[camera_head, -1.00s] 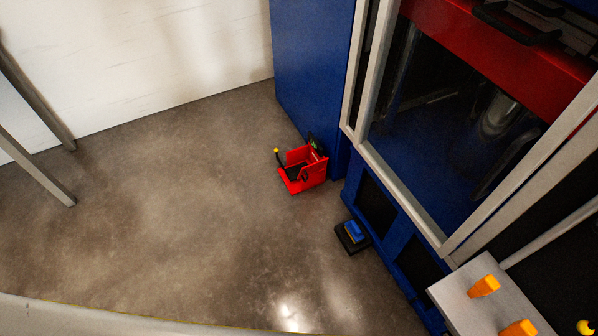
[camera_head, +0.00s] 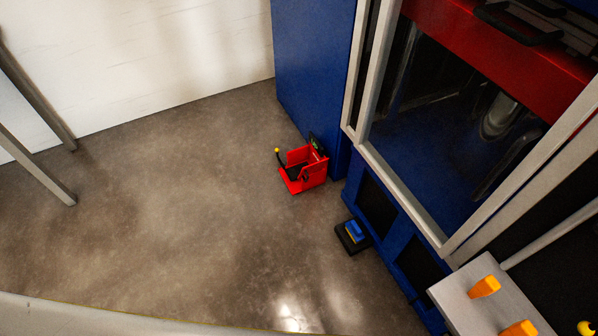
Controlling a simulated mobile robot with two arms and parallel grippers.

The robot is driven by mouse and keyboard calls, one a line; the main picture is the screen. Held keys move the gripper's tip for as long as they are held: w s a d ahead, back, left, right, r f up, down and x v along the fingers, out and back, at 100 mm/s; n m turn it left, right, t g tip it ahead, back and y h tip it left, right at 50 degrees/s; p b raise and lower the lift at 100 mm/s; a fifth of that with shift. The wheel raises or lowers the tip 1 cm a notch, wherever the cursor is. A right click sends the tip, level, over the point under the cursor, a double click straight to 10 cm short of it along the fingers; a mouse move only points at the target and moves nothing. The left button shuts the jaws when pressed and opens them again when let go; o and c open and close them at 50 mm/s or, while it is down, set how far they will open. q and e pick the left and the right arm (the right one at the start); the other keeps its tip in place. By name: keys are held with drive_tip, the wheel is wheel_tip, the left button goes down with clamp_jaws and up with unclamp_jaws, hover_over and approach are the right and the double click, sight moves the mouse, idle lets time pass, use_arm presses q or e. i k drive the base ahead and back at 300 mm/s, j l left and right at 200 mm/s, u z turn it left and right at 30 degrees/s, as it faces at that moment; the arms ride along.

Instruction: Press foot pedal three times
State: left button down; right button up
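Two pedal-like units stand on the floor in the head view, and I cannot tell for certain which one the task names. One is a red open-fronted housing (camera_head: 294,184) with a dark part inside and a thin black lever tipped with a yellow ball (camera_head: 277,150). The other is a small blue pedal (camera_head: 355,231) on a flat black base (camera_head: 349,245), close to the foot of the blue machine. Neither has anything on it. Neither of my grippers is in view.
A blue machine (camera_head: 312,65) with a grey-framed window stands at the right. A grey shelf (camera_head: 470,309) with orange pieces (camera_head: 485,287) juts out at lower right. Grey metal legs (camera_head: 40,173) stand at left by the white wall (camera_head: 150,50). The brown floor (camera_head: 170,210) between is clear.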

sight(293, 173)
drive_tip(key=z, duration=0.7)
drive_tip(key=i+j+z, duration=0.15)
drive_tip(key=j+z, duration=0.2)
drive_tip(key=i+j+z, duration=0.1)
drive_tip(key=j+z, duration=0.25)
drive_tip(key=j, duration=0.25)
drive_tip(key=j+z, duration=0.3)
drive_tip(key=j, duration=0.2)
drive_tip(key=j+z, duration=0.1)
drive_tip(key=j, duration=0.85)
drive_tip(key=i+j, duration=0.1)
drive_tip(key=j, duration=0.9)
drive_tip(key=z, duration=0.05)
